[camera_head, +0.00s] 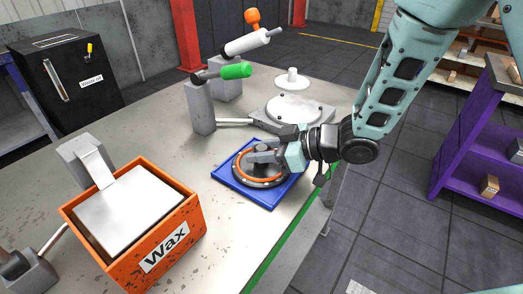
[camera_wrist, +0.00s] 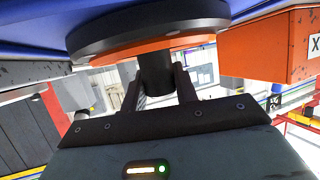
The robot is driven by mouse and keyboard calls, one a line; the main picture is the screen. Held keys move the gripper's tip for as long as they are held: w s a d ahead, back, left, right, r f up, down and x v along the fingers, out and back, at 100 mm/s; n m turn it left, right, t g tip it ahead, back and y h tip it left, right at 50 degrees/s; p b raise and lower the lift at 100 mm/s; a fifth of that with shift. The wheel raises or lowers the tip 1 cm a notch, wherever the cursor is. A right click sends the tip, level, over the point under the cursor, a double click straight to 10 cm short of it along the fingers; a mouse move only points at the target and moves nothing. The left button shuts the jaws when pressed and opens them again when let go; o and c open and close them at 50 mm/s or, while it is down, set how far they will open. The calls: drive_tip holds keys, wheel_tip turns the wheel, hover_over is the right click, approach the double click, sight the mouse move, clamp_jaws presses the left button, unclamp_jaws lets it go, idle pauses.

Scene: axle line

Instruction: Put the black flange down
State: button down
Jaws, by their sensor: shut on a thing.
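The black flange (camera_head: 250,183) is a dark disc with an orange ring and a dark central stem. In the head view it is over the blue tray (camera_head: 268,203) on the table, lying about level. My gripper (camera_head: 262,156) reaches in from the right and is shut on the stem. In the wrist view the flange (camera_wrist: 140,28) fills the top, and the fingers of my gripper (camera_wrist: 158,85) flank its stem. The blue tray (camera_wrist: 30,48) shows close behind the disc. I cannot tell whether the flange touches the tray floor.
An orange box marked Wax (camera_head: 187,222) stands left of the tray. A round white plate on a grey base (camera_head: 293,112) is just behind it. A grey post (camera_head: 201,108) with a green-ended handle (camera_head: 236,71) stands behind left. The table's green front edge (camera_head: 285,240) runs close by.

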drive_tip(key=c, duration=1.1)
unclamp_jaws()
drive_tip(key=shift+f, duration=0.1)
drive_tip(key=shift+r, duration=0.2)
drive_tip(key=s+d+r+m+t+h, duration=0.1)
drive_tip(key=d+r+h, duration=0.15)
drive_tip(key=d, duration=0.25)
drive_tip(key=s+d+r+m+t+h, duration=0.1)
drive_tip(key=s+d+r+m+h, duration=0.15)
drive_tip(key=d, duration=0.25)
drive_tip(key=s+m+g+h, duration=0.1)
drive_tip(key=s+g+h, duration=0.1)
drive_tip(key=s, duration=0.5)
drive_tip(key=s+d+m+g+h, duration=0.1)
drive_tip(key=s+g+h, duration=0.1)
drive_tip(key=s, duration=0.5)
drive_tip(key=s+d+m+g+h, duration=0.1)
drive_tip(key=s+g+h, duration=0.1)
drive_tip(key=s, duration=0.4)
drive_tip(key=shift+s+g+h, duration=0.3)
drive_tip(key=shift+s+h, duration=0.1)
drive_tip(key=shift+h, duration=0.2)
